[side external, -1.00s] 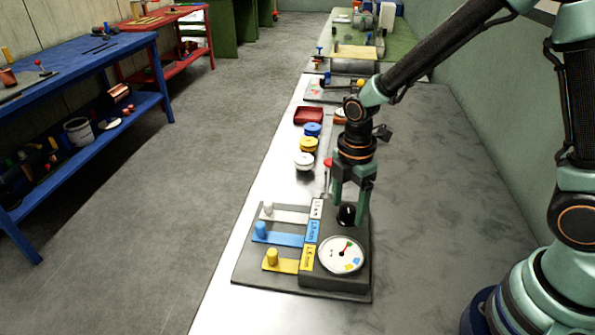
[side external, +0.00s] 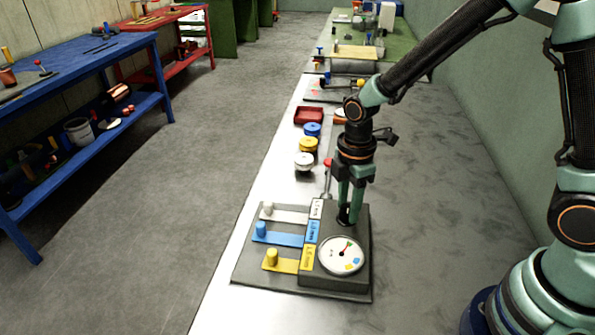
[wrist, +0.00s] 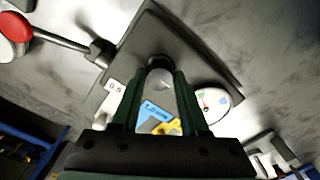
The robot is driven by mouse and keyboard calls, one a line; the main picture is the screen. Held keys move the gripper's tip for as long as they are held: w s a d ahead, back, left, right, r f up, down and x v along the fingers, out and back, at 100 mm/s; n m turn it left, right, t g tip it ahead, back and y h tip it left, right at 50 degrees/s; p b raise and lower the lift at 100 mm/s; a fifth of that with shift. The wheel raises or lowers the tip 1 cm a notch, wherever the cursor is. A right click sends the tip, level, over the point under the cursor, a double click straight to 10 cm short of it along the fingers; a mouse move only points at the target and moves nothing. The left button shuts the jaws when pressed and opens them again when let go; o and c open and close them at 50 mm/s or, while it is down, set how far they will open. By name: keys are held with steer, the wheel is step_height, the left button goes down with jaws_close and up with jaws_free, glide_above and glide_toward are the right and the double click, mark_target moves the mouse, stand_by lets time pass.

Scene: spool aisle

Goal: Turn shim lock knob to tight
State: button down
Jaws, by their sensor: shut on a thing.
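A dark block (side external: 362,244) stands on a grey base plate. A round white dial (side external: 341,262) with a needle and coloured marks is on its top; the dial also shows in the wrist view (wrist: 211,104). A black rounded knob (wrist: 160,75) rises from the block, behind the dial in the side view. My gripper (side external: 348,219) points down over the block and is shut on the knob. In the wrist view its two fingers (wrist: 160,88) stand on either side of the knob. The fingers hide much of the knob in the side view.
White (side external: 284,216), blue (side external: 278,238) and yellow (side external: 283,265) tabs with pegs lie left of the block. A red-tipped lever (side external: 327,163) stands behind it. Several spools (side external: 308,145) and a red tray (side external: 308,116) are farther back. The bench right of the block is clear.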

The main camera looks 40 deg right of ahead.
steer(key=m, duration=0.4)
steer(key=shift+m, duration=0.3)
steer(key=m, duration=0.4)
steer(key=shift+m, duration=0.3)
steer(key=m, duration=0.4)
steer(key=shift+m, duration=2.3)
steer(key=shift+c, duration=2.1)
jaws_free()
